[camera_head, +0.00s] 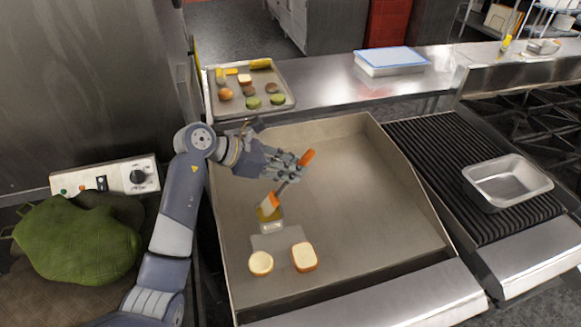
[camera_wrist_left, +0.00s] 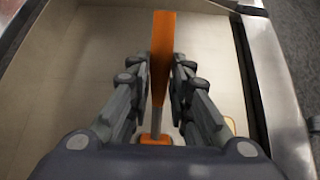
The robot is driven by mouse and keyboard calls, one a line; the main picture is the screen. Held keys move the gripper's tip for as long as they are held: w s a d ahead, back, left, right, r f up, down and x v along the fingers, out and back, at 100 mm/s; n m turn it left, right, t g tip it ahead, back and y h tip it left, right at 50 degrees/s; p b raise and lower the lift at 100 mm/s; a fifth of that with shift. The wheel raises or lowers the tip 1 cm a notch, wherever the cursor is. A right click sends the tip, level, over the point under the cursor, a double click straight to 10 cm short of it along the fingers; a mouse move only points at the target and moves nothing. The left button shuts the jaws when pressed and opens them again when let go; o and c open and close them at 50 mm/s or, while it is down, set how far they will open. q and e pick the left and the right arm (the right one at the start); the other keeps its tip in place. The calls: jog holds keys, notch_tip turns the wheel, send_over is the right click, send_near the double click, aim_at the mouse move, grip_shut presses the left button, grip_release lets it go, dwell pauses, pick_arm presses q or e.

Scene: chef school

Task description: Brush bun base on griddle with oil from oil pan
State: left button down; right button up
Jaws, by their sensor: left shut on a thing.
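My left gripper (camera_head: 290,165) is shut on a brush with an orange handle (camera_head: 306,158) and holds it over the griddle (camera_head: 370,200). The handle (camera_wrist_left: 161,65) stands between the fingers (camera_wrist_left: 161,85) in the left wrist view. The brush's orange lower part and pale bristle end (camera_head: 271,224) point down toward the front. Two pale bun pieces lie on the griddle in front of the brush: a round one (camera_head: 261,263) and a squarer one (camera_head: 304,257). The brush appears apart from both. A metal pan (camera_head: 507,182), possibly the oil pan, sits on the ribbed grill. My right gripper is not in view.
A tray (camera_head: 290,104) with food pieces stands behind the griddle. A blue-lidded container (camera_head: 391,61) is on the back counter. Raised metal walls edge the griddle. A grey patch (camera_head: 270,243) lies behind the buns. The griddle's right half is clear.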

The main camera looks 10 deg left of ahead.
aim_at(305, 153)
pick_arm(q)
jog(key=shift+f+b, duration=0.7)
jog(key=shift+b, duration=0.05)
dwell(1.8)
jog(key=shift+r+p, duration=0.55)
jog(key=shift+r, duration=0.35)
jog(key=shift+r+p, duration=1.35)
jog(key=shift+r, duration=1.4)
jog(key=shift+f, duration=0.1)
